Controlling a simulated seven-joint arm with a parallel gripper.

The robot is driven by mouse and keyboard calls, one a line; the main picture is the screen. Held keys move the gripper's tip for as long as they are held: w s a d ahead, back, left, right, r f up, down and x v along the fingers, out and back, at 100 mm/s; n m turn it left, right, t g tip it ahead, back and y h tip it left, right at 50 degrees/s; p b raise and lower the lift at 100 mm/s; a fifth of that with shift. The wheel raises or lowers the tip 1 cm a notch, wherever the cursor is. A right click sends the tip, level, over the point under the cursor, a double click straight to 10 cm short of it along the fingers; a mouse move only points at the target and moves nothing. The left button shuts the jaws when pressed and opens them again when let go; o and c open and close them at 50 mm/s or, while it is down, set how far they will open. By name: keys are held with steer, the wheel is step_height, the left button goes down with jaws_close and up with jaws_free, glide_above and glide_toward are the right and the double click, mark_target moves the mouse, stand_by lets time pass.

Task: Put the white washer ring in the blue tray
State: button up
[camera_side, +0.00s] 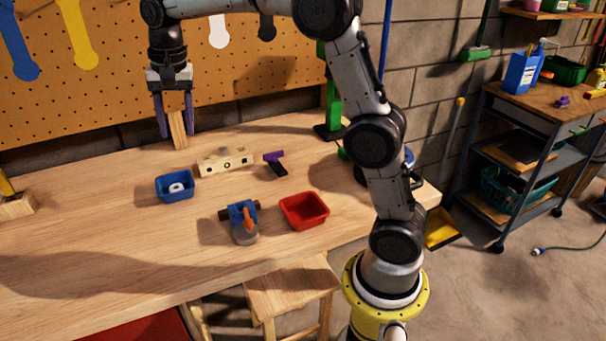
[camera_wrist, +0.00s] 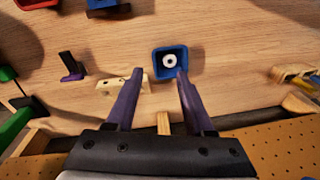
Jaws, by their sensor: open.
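The white washer ring (camera_side: 176,187) lies inside the blue tray (camera_side: 163,197) on the left part of the workbench. In the wrist view the ring (camera_wrist: 170,60) sits on the floor of the tray (camera_wrist: 157,73), with its dark centre hole facing up. My gripper (camera_side: 174,132) is open and empty, raised above the back of the bench, behind the tray and apart from it. In the wrist view its two purple fingers (camera_wrist: 154,78) are spread, and the tray shows beyond their tips. Nothing is between the fingers.
A wooden block with holes (camera_side: 226,161), a purple-handled tool (camera_side: 275,162), a blue clamp-like tool (camera_side: 241,215) and a red tray (camera_side: 304,211) stand on the bench. An upright wooden piece (camera_side: 178,130) is close to my fingers. The bench's left front is clear.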

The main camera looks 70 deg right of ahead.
steer(key=s+a+r+n+t, duration=0.25)
steer(key=s+n, duration=0.35)
steer(key=s, duration=1.1)
steer(key=s+a+f+n+t, duration=0.1)
steer(key=s+f+n, duration=0.4)
steer(key=s, duration=0.7)
steer(key=shift+s+a+f+t, duration=0.3)
steer(key=shift+s+f+t, duration=0.1)
steer(key=shift+f, duration=0.15)
